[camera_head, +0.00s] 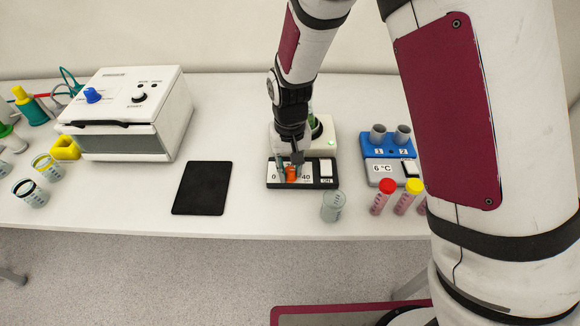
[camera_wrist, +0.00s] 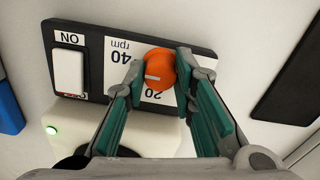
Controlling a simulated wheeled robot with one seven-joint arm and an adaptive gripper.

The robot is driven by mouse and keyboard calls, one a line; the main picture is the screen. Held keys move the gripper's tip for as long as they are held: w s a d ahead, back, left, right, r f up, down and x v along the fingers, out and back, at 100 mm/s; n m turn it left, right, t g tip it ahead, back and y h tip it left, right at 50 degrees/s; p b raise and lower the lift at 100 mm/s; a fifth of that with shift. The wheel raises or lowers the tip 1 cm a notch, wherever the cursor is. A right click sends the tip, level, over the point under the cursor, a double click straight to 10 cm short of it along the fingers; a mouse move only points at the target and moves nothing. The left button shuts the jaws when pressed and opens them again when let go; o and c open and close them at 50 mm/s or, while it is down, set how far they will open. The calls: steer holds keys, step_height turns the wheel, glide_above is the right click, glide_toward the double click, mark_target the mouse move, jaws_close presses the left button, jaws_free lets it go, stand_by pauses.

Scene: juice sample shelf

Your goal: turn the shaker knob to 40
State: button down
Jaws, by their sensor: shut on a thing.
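The orange shaker knob (camera_wrist: 160,66) sits on the white dial plate of a dark control panel (camera_wrist: 90,35). My gripper (camera_wrist: 159,72) is shut on the knob, one finger on each side. In the wrist view the panel appears turned round, with "40" left of the knob and "20" below it. A short pale mark shows on the knob's face; which number it points at is hard to tell. In the head view my gripper (camera_head: 291,168) comes down from above onto the knob (camera_head: 291,174), between the printed "0" and "40".
A white ON switch (camera_wrist: 69,75) is on the same panel. A blue block with a 6 °C display (camera_head: 383,168) and capped tubes (camera_head: 382,196) stand right; a black pad (camera_head: 203,188) lies left.

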mark_target(290, 170)
steer(key=c, duration=1.3)
jaws_free()
steer(key=shift+c, duration=0.2)
steer(key=shift+r, duration=0.1)
step_height(290, 170, up, 12)
